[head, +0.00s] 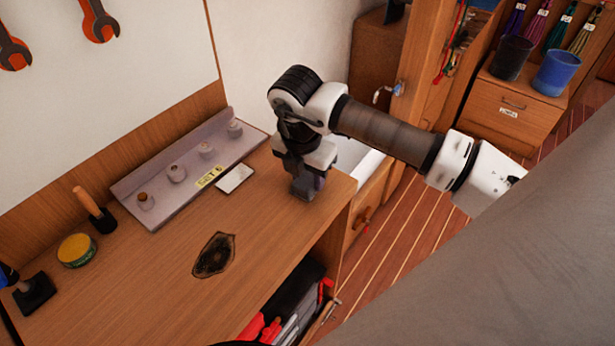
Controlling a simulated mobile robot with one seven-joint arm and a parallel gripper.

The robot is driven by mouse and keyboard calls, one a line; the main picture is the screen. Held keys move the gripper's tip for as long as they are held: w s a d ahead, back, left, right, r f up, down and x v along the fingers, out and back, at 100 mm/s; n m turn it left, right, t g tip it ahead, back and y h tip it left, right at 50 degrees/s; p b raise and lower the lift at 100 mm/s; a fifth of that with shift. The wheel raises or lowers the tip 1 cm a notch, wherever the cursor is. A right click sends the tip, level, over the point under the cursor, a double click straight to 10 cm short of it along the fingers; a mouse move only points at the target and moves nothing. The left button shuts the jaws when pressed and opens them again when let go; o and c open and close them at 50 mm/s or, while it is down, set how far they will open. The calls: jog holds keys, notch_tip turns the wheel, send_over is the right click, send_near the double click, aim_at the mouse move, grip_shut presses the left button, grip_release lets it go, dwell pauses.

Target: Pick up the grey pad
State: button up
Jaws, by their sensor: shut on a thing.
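My gripper (305,188) points down at the right end of the wooden bench, close to its top near the right edge. It is shut on the grey pad (318,182), which is mostly hidden by the dark fingers; only a small greyish part shows between them. I cannot tell whether the pad touches the bench.
The wooden bench (150,285) holds a grey rack (185,178) with several small knobs, a pale flat rectangle (234,179), a dark burn-like mark (214,255), a yellow-lidded tin (77,250) and a wooden-handled tool (95,210).

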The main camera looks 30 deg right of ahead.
aim_at(307, 179)
notch_tip(307, 179, up, 20)
jog(key=p, duration=0.7)
jog(key=shift+f, duration=0.15)
